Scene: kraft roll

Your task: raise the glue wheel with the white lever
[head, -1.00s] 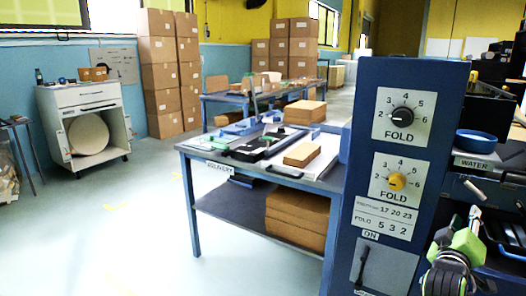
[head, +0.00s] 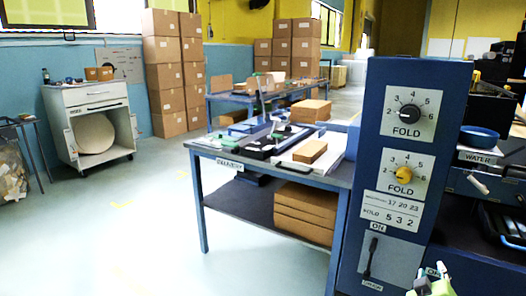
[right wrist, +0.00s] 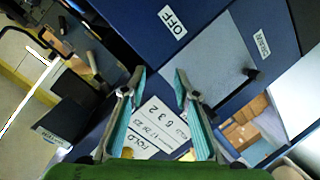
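In the head view a short white lever (head: 477,185) sticks out at the right edge, below the WATER label and beside the blue cabinet (head: 410,60). A pale handle that looks like it shows at the upper left of the right wrist view (right wrist: 92,62). My right gripper (head: 432,283), green, is at the bottom edge of the head view, mostly cut off, below and left of the lever and apart from it. In the right wrist view its fingers (right wrist: 158,82) are spread with nothing between them. I cannot make out the glue wheel. My left gripper is not in view.
A blue bowl (head: 479,137) stands above the WATER label. A delivery table (head: 265,210) with board stacks stands to the left.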

